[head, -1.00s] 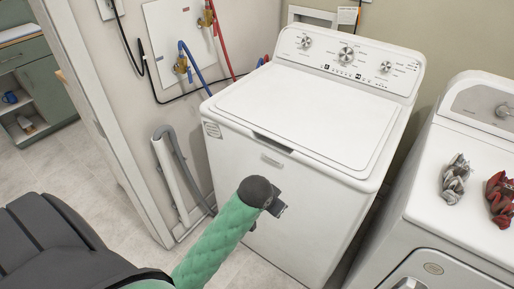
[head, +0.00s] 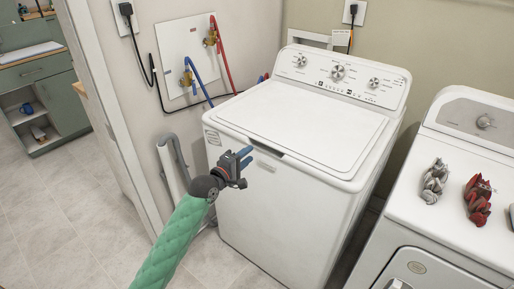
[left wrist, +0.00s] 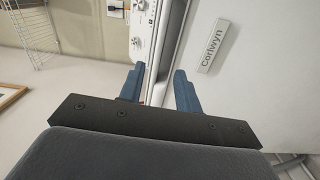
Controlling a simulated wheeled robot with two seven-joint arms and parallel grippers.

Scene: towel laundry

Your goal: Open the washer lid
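The white top-loading washer (head: 275,205) stands in the middle of the head view, its lid (head: 305,121) shut flat on top. A dark handle notch (head: 265,144) shows at the lid's front edge. My left gripper (head: 246,156) is in front of the washer's front-left side, just below the lid's front edge. In the left wrist view its two blue fingers (left wrist: 159,88) are apart with nothing between them, facing the washer's front edge and the name badge (left wrist: 214,45). I cannot tell whether they touch the washer. My right gripper is not in view.
A white dryer (head: 455,190) stands to the right with grey (head: 434,181) and red (head: 478,199) crumpled towels on top. Hoses and a grey drain pipe (head: 172,170) run along the wall left of the washer. The floor (head: 60,210) at left is clear.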

